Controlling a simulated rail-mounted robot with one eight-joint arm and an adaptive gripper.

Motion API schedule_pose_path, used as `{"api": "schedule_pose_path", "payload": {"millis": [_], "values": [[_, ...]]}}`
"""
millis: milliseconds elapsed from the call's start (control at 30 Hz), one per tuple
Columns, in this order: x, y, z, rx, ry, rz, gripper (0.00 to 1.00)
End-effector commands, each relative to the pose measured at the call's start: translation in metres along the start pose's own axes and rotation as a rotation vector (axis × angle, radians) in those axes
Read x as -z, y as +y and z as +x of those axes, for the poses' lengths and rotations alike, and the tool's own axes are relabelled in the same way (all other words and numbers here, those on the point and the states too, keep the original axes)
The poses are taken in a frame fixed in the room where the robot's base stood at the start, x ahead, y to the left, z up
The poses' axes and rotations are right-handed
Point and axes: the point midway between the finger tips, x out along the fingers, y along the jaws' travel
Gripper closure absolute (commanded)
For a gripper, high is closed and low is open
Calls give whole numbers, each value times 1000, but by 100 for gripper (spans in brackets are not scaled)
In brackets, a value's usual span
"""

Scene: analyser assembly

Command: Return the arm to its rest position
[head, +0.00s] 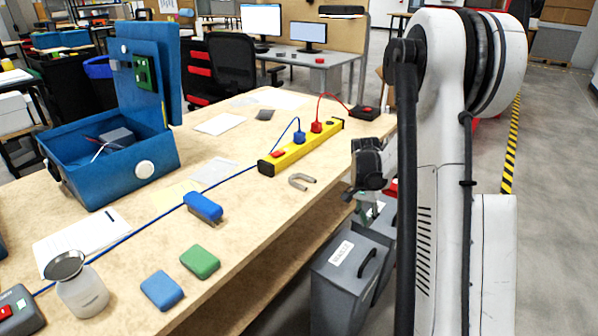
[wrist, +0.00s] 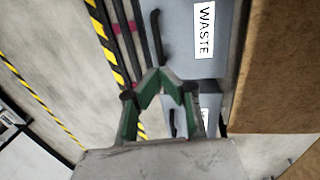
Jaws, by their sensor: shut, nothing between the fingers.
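My gripper (wrist: 162,78) shows in the wrist view with its green-sided fingers drawn together at the tips and nothing held. In the head view my gripper (head: 366,212) is small and partly hidden, beside the right edge of the workbench and above the grey waste bins. My white arm with its black cable stands upright at the right of the head view.
A grey waste bin (head: 342,280) stands on the floor by the workbench (head: 250,215). It also shows in the wrist view (wrist: 190,50). A blue open box (head: 110,165), a yellow power strip (head: 300,146) and sponges lie on the bench. Floor at right is clear.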

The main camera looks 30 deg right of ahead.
Motion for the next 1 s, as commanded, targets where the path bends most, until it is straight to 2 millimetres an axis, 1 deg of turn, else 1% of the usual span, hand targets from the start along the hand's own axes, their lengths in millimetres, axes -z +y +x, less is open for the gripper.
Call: {"api": "schedule_pose_path", "payload": {"millis": [167,267,367,500,700,800,1000], "values": [[-2,0,-3,2,3,-5,100],[-9,-2,-17,13,16,-30,100],[-24,-6,-42,35,42,-77,100],[-53,-9,-85,76,91,-165,100],[-97,-10,-138,132,163,-290,100],[-120,-9,-161,161,200,-353,100],[-168,-2,-201,217,274,-475,100]]}}
